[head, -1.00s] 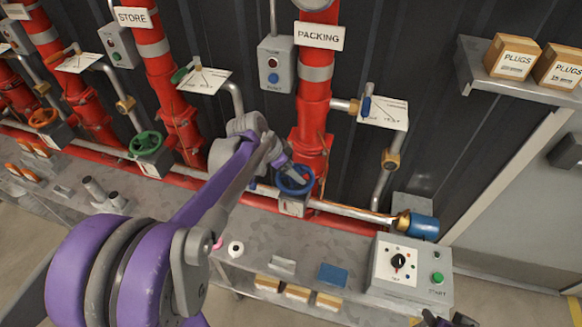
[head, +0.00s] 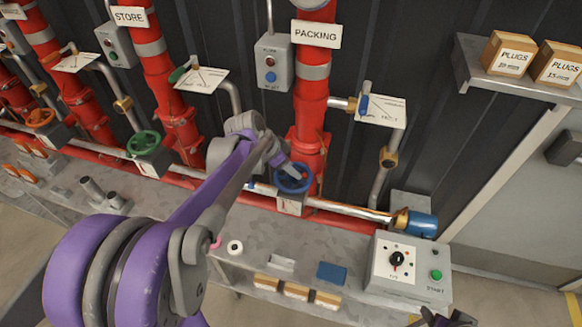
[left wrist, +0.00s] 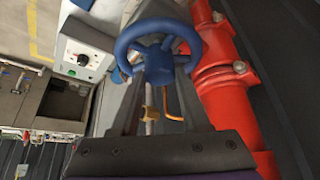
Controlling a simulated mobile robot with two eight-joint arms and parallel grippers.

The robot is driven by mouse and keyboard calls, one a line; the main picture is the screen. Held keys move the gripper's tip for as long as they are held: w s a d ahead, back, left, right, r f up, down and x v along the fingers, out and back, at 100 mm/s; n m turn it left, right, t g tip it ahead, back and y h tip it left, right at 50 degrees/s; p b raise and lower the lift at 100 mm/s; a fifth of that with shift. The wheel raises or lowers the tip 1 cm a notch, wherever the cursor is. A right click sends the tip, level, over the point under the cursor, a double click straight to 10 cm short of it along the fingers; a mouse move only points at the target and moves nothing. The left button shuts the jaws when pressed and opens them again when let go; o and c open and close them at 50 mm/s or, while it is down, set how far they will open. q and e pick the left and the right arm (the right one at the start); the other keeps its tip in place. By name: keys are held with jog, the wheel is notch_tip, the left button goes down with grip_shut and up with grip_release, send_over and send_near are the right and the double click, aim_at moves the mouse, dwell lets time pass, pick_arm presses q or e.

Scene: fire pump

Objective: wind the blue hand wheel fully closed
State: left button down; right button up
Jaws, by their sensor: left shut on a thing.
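The blue hand wheel (head: 293,178) sits on a grey valve box at the foot of the red riser marked PACKING. My left arm reaches to it from the left, with the left gripper (head: 287,170) at the wheel. In the left wrist view the wheel (left wrist: 128,38) fills the upper middle, and the two fingers of the left gripper (left wrist: 160,80) lie on either side of its hub and spokes. The left gripper is shut on the wheel. My right gripper (head: 441,320) is only partly in view at the lower right edge, away from the wheel; its opening is unclear.
A green hand wheel (head: 144,144) and an orange one (head: 41,118) stand further left. A control box (head: 408,265) with a black knob and green button is at the right of the grey bench. A blue-ended pipe (head: 422,224) runs right of the wheel.

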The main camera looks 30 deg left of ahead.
pick_arm(q)
jog(key=m+g+h, duration=0.1)
jog(key=m, duration=0.2)
jog(key=shift+w+a, duration=0.15)
jog(key=m+g, duration=0.1)
jog(key=m, duration=0.1)
jog(key=m+g+h, duration=0.1)
jog(key=m, duration=0.2)
jog(key=shift+h, duration=0.3)
jog(key=m+g, duration=0.1)
jog(key=m, duration=0.2)
jog(key=shift+w+g, duration=0.3)
jog(key=shift+g, duration=0.1)
jog(key=m+g, duration=0.1)
jog(key=m, duration=0.2)
jog(key=shift+w+m+g, duration=0.1)
jog(key=shift+m+g, duration=0.6)
jog(key=shift+m, duration=0.3)
